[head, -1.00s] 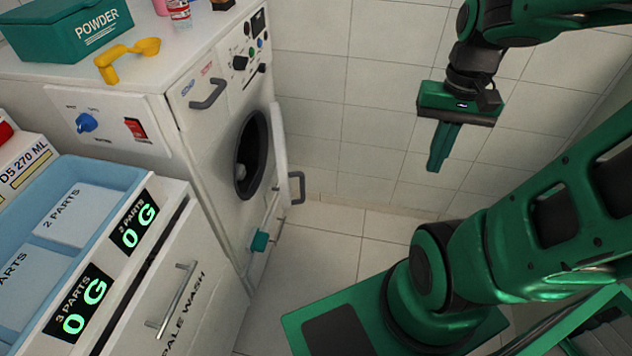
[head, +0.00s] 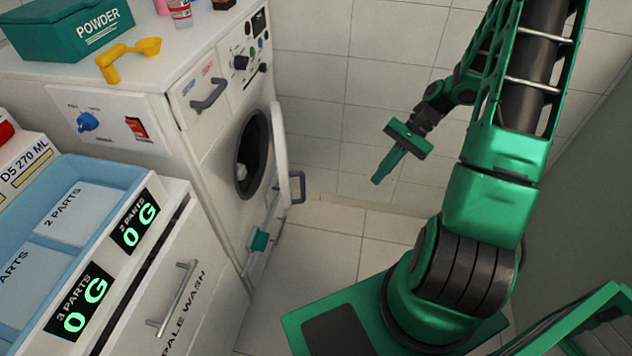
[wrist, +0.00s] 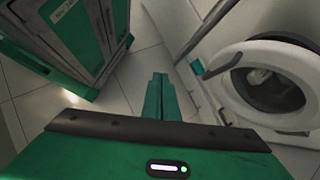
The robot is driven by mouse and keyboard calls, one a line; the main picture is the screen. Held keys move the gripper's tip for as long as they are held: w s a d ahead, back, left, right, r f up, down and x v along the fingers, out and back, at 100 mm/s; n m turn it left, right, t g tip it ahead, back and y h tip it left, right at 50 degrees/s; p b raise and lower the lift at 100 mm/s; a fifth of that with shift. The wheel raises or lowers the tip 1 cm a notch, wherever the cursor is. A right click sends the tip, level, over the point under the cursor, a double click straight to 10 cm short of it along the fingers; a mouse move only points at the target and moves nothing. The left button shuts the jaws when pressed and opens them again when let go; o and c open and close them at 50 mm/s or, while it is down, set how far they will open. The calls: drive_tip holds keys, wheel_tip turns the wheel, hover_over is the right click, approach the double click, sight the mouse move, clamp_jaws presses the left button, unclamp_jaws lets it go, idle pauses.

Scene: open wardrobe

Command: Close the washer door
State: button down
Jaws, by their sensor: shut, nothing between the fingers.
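The white washer (head: 215,125) stands at the left in the head view, its round dark opening (head: 250,155) uncovered. Its door (head: 280,148) is swung wide open, seen nearly edge-on at the opening's right side, with a grey handle (head: 298,187). A pale item (head: 241,170) shows inside the drum. My gripper (head: 378,181) is shut and empty, in the air to the right of the door and apart from it, fingers pointing down and left. In the wrist view my gripper's fingers (wrist: 160,78) are together; the washer's opening (wrist: 268,90) is at the right.
A teal powder box (head: 75,28), a yellow scoop (head: 125,55) and a bottle (head: 180,12) sit on the washer. A drawer unit (head: 165,275) with a blue tray stands in front left. Tiled walls (head: 350,110) close off the back. Some floor (head: 310,250) is clear beside the washer.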

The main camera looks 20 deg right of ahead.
drive_tip(key=w+a+f+m+t+y, duration=0.1)
drive_tip(key=w+f+m+t+y, duration=0.7)
drive_tip(key=f+m, duration=0.25)
drive_tip(key=w+a+t, duration=0.1)
drive_tip(key=w+a, duration=0.4)
drive_tip(key=a, duration=0.7)
drive_tip(key=shift+a+f+n, duration=0.25)
drive_tip(key=shift+a+n, duration=0.1)
drive_tip(key=shift+w, duration=0.1)
